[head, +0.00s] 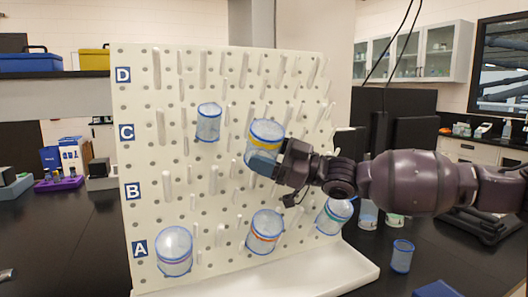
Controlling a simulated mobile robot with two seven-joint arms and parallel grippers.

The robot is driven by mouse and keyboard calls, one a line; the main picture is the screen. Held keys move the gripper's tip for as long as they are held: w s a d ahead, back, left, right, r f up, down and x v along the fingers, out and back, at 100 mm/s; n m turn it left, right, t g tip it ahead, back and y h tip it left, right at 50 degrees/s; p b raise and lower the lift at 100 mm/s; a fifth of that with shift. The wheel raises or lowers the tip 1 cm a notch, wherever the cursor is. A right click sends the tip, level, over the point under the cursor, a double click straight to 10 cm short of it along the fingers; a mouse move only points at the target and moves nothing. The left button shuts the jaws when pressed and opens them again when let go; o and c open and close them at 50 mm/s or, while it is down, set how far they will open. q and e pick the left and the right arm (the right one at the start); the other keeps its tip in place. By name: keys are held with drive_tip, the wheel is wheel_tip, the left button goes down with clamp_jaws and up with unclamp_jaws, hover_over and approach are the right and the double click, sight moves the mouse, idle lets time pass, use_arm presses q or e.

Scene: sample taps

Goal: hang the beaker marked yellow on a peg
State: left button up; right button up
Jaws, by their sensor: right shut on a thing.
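The beaker with a yellow band (266,133) is at the board, between the rows marked C and B, tilted a little. My right gripper (266,163) is shut on this beaker at its lower part, its arm coming in from the right. The pegboard (150,210) is white with rows of pale pegs (213,180) and letters A to D at its left. Whether a peg is inside the beaker is hidden. My left gripper is not in view.
Other beakers hang on the board: a plain blue one (208,124), one with a purple band (174,252), one with a red band (265,232) and one with a green band (334,216). A white tray (330,270) runs below. A blue-rimmed beaker (401,257) stands on the dark bench.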

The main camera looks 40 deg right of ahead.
drive_tip(key=w+f+b, duration=0.2)
drive_tip(key=w+f, duration=0.1)
drive_tip(key=f, duration=0.2)
drive_tip(key=shift+d+f, duration=0.4)
drive_tip(key=shift+d, duration=0.05)
idle(0.4)
drive_tip(key=shift+w, duration=0.1)
drive_tip(key=o, duration=0.9)
drive_tip(key=shift+o, duration=0.5)
drive_tip(key=shift+r, duration=0.15)
drive_tip(key=shift+r, duration=0.15)
